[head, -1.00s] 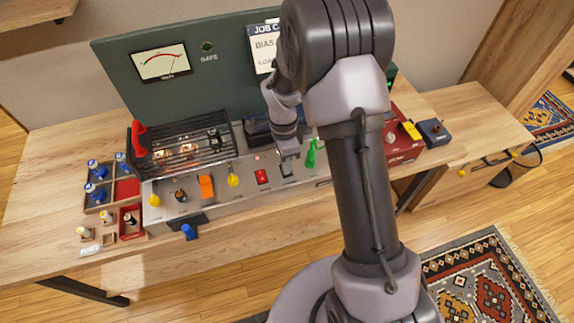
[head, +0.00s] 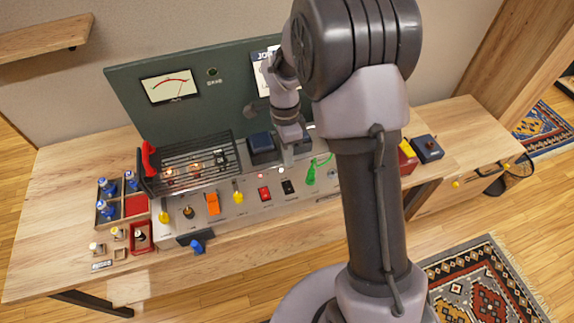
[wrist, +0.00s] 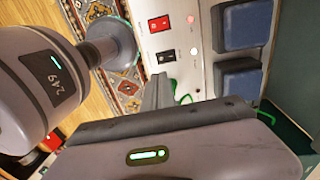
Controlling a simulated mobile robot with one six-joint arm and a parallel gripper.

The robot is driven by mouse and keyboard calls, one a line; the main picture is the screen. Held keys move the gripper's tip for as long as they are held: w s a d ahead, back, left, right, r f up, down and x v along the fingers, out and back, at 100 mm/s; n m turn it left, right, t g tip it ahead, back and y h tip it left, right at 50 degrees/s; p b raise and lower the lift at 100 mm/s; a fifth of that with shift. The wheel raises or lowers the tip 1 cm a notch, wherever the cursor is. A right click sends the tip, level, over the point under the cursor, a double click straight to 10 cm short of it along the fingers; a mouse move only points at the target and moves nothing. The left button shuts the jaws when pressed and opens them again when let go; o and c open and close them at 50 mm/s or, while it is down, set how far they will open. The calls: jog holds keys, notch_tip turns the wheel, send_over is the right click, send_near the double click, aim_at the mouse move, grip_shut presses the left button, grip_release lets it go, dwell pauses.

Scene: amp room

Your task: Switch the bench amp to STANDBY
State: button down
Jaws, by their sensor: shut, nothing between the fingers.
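The bench amp is a long grey panel (head: 240,208) with a green back board (head: 215,118). On its front are a red rocker switch (head: 264,193) and a black rocker switch (head: 287,187); their labels are too small to read. In the wrist view the red rocker (wrist: 159,24) and black rocker (wrist: 166,56) sit side by side, with a lit red lamp (wrist: 189,18) and a white lamp (wrist: 193,50). My gripper (head: 287,160) is shut and empty, above and behind the black rocker, apart from it. Its fingers (wrist: 158,92) show beside the black rocker.
A green clip-like part (head: 311,174) stands just right of the black rocker. Yellow levers (head: 238,192) and an orange switch (head: 212,203) lie left. A wire cage over glowing tubes (head: 190,165) and dark blue blocks (head: 261,146) stand behind the controls.

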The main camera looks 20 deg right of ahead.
notch_tip(320, 180, up, 2)
dwell(0.4)
jog(key=b, duration=0.9)
send_near(289, 189)
jog(key=f, duration=0.6)
jog(key=shift+s+f, duration=0.35)
jog(key=shift+f, duration=0.05)
